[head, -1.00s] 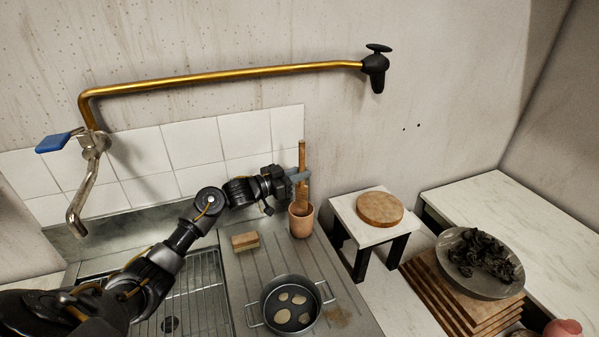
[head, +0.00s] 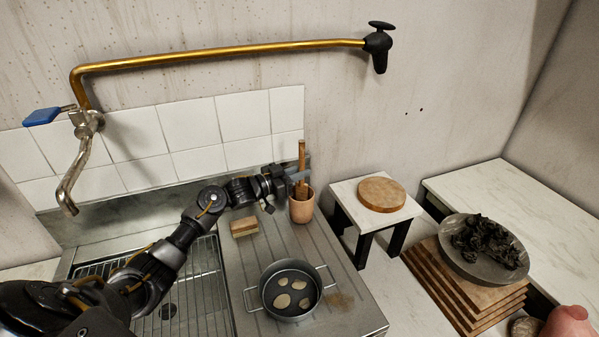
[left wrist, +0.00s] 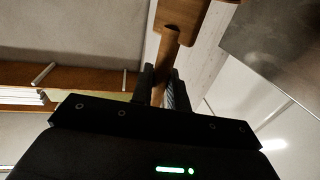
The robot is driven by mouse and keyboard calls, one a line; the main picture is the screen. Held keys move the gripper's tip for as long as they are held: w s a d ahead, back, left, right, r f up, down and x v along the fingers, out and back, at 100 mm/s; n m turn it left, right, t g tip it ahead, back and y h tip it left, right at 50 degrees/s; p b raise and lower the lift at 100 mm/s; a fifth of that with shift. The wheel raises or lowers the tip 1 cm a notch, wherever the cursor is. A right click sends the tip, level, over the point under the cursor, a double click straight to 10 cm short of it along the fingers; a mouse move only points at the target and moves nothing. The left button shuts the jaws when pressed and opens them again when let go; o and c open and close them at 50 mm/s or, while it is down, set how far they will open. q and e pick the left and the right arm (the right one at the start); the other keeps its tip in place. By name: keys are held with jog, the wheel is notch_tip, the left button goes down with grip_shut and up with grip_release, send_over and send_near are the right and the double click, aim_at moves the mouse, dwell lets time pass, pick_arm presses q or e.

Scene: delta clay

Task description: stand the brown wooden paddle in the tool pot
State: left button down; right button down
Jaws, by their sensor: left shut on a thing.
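The brown wooden paddle (head: 302,156) stands nearly upright, with its lower end inside the terracotta tool pot (head: 302,209). The pot stands on the steel drainer near the wall. My left gripper (head: 297,176) is shut on the paddle's handle just above the pot's rim. In the left wrist view the paddle's handle (left wrist: 168,50) runs between the two fingers (left wrist: 160,88). The paddle's lower end is hidden by the pot, so I cannot tell whether it touches the bottom. My right gripper is not in view.
A wood block (head: 244,227) and a two-handled pan (head: 290,290) with pale pieces are on the drainer. A small white stand (head: 345,195) with a round wooden board (head: 381,194) is right of the pot. A brass pipe (head: 220,54) crosses the wall above.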

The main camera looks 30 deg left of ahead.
pick_arm(q)
jog(key=c, duration=1.3)
grip_release()
jog(key=b+v, duration=0.2)
jog(key=v, duration=0.9)
jog(key=shift+b, duration=0.4)
jog(key=shift+w, duration=0.1)
